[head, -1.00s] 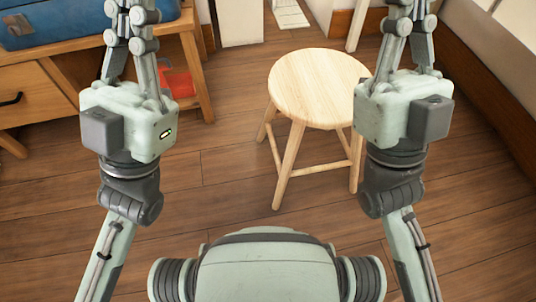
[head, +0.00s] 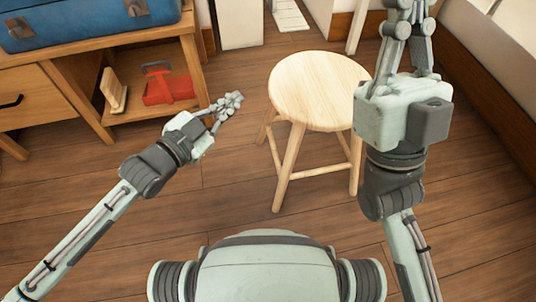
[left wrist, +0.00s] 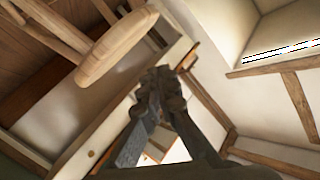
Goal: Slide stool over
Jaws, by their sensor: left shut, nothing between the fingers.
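The round stool (head: 318,90) of pale wood stands upright on the floor in the middle of the head view. Its seat edge and legs also show at the upper left of the left wrist view (left wrist: 115,45). My left gripper (head: 234,100) is shut and empty, left of the stool with a visible gap, pointing towards it. Its fingers also show in the left wrist view (left wrist: 160,85). My right gripper (head: 408,30) is at the stool's right in the picture, and its wrist covers a little of the seat's right edge. Its fingertips are cut off by the top edge.
A wooden desk (head: 110,50) stands at the upper left with a blue case (head: 85,20) on top. A red object (head: 168,90) and a small wooden piece (head: 114,92) sit on its lower shelf. The bed (head: 490,50) is at the right. Floor in front of the stool is clear.

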